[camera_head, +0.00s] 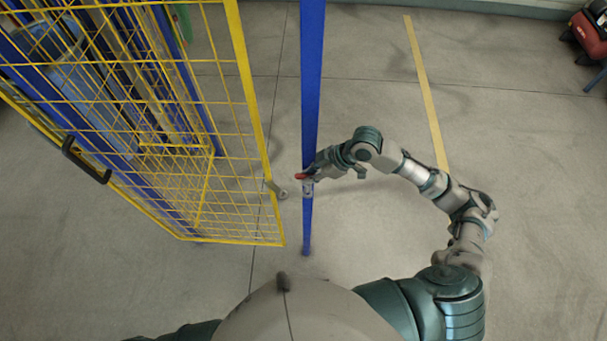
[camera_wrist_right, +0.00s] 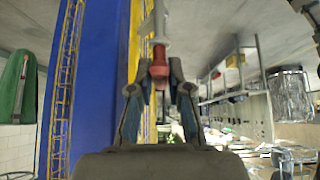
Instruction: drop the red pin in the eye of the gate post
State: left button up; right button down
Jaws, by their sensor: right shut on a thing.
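The blue gate post (camera_head: 312,90) stands upright at the middle of the head view. A small grey eye fitting (camera_head: 307,189) shows on it at gripper height. My right gripper (camera_head: 307,173) is at the post, just above the eye, shut on the red pin (camera_head: 300,176). In the right wrist view the pin's red head (camera_wrist_right: 159,66) is between the fingertips (camera_wrist_right: 159,88), with a grey part beyond it. Whether the pin's tip touches the eye cannot be told. The yellow mesh gate (camera_head: 245,75) carries a grey tab (camera_head: 277,190) left of the post. My left gripper is out of view.
The gate has a black handle (camera_head: 86,160) on its left side. A narrow gap separates the gate's edge from the post. Floor right of the post is clear, with a yellow line (camera_head: 425,85). A red machine (camera_head: 590,32) stands far right.

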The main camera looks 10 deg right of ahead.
jog(key=shift+d, duration=0.55)
jog(key=shift+a, duration=0.45)
jog(key=shift+r+p, duration=0.1)
jog(key=shift+p, duration=0.2)
jog(key=shift+d, duration=0.8)
jog(key=shift+a+f, duration=0.25)
jog(key=shift+f, duration=0.15)
jog(key=shift+a+f, duration=0.25)
jog(key=shift+d+f+b, duration=0.35)
jog(key=shift+d+f, duration=0.05)
jog(key=shift+d, duration=0.1)
jog(key=shift+r+p, duration=0.45)
jog(key=shift+p, duration=0.1)
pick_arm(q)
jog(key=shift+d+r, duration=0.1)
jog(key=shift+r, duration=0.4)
pick_arm(e)
jog(key=shift+r, duration=0.1)
